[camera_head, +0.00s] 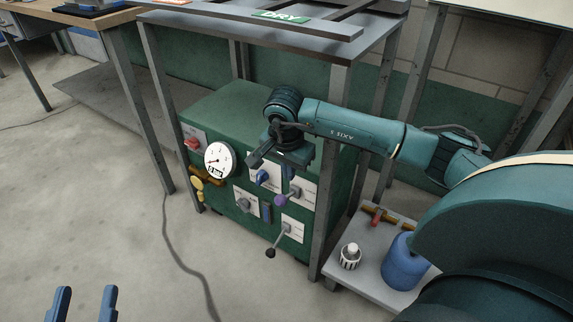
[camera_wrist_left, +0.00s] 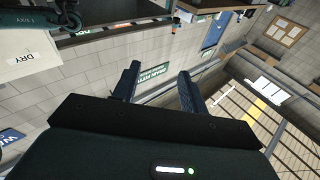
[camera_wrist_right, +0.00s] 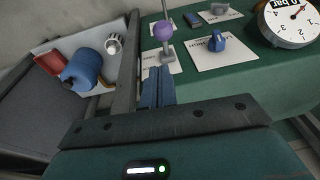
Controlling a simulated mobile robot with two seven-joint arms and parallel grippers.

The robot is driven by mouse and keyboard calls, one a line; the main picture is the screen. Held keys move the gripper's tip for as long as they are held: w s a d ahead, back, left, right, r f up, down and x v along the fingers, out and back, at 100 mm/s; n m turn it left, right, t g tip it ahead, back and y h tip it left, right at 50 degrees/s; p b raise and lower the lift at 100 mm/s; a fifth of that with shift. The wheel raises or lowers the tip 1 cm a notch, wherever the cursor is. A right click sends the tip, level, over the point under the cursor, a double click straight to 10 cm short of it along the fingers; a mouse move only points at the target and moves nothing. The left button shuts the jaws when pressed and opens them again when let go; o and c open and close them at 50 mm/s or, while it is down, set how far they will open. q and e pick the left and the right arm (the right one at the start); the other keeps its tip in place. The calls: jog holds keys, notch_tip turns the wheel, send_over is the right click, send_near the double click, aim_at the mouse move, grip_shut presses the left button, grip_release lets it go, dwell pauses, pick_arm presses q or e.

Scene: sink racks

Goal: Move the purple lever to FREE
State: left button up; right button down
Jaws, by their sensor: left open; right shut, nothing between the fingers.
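The purple lever (camera_head: 281,199) has a round purple knob on a grey arm and stands on a white plate on the green cabinet's front. In the right wrist view its purple knob (camera_wrist_right: 163,31) shows just beyond my fingertips. No FREE marking is legible. My right gripper (camera_head: 289,176) is shut and empty, pointing down close above the lever. In the right wrist view its closed fingertips (camera_wrist_right: 158,74) are near the lever's grey base; I cannot tell whether they touch. My left gripper (camera_head: 84,292) is open and empty at the lower left, far from the cabinet.
The green cabinet (camera_head: 225,110) also carries a round gauge (camera_head: 219,160), a blue knob (camera_head: 262,177) and a black-tipped lever (camera_head: 271,253). A metal table leg (camera_head: 329,190) stands right of the purple lever. A low shelf holds a blue jug (camera_head: 404,265). Floor at left is mostly clear.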

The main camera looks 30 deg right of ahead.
aim_at(281, 201)
jog(key=b+x, duration=0.1)
jog(key=x, duration=0.1)
jog(key=a+x, duration=0.1)
jog(key=x, duration=0.2)
jog(key=shift+f+b, duration=0.1)
jog(key=shift+b, duration=0.25)
jog(key=shift+a+f, duration=0.3)
jog(key=shift+f, duration=0.3)
pick_arm(q)
jog(key=shift+w+r+m+t+h, duration=0.2)
jog(key=shift+r+m+t+h, duration=0.15)
jog(key=shift+r, duration=0.15)
jog(key=shift+w+r+m+t+h, duration=0.25)
jog(key=shift+r+h, duration=0.1)
jog(key=shift+r, duration=0.15)
